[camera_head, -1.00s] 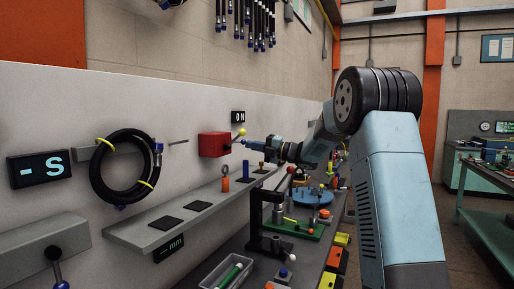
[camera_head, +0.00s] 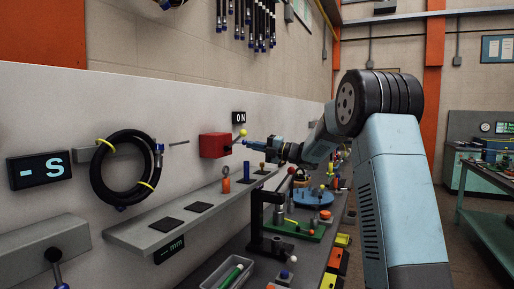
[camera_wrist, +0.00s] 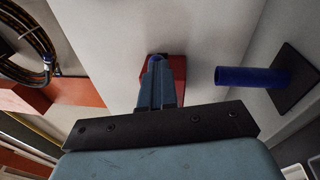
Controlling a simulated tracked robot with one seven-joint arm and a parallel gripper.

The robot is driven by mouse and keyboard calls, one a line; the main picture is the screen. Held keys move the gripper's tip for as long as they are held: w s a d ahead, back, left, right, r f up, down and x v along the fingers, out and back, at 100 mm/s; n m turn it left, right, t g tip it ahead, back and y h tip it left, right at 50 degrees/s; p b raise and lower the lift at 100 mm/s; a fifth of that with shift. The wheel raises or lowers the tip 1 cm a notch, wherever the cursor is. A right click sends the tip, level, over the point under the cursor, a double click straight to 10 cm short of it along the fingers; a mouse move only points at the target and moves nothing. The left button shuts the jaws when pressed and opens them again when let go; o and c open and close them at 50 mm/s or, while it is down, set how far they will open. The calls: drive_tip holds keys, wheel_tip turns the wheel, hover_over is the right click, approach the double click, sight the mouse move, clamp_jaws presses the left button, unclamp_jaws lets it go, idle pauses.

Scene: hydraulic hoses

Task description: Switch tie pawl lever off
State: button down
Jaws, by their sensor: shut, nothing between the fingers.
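A red box (camera_head: 215,145) is fixed to the pale wall panel. A lever with a yellow ball (camera_head: 242,133) sticks up from its right side. A small sign (camera_head: 239,117) above it reads ON. My gripper (camera_head: 247,142) is shut and empty, just right of the box and slightly below the yellow ball. Whether it touches the lever is too small to tell. In the wrist view, my shut fingers (camera_wrist: 157,72) point at the red box (camera_wrist: 178,70) and cover part of it. The yellow ball is not seen there.
A grey shelf (camera_head: 135,233) with dark pads and small posts runs below the box. A coiled black hose (camera_head: 98,185) hangs left. Another lever (camera_head: 56,262) is at the lower left. A blue post (camera_wrist: 250,76) stands right of my fingers in the wrist view. A bench with fixtures lies below.

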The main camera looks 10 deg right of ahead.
drive_tip(key=shift+a, duration=0.2)
drive_tip(key=shift+s, duration=0.1)
drive_tip(key=s+a+v, duration=0.1)
drive_tip(key=s+v, duration=0.1)
drive_tip(key=v, duration=1.1)
drive_tip(key=shift+s+a+f, duration=0.2)
drive_tip(key=shift+s+a, duration=0.1)
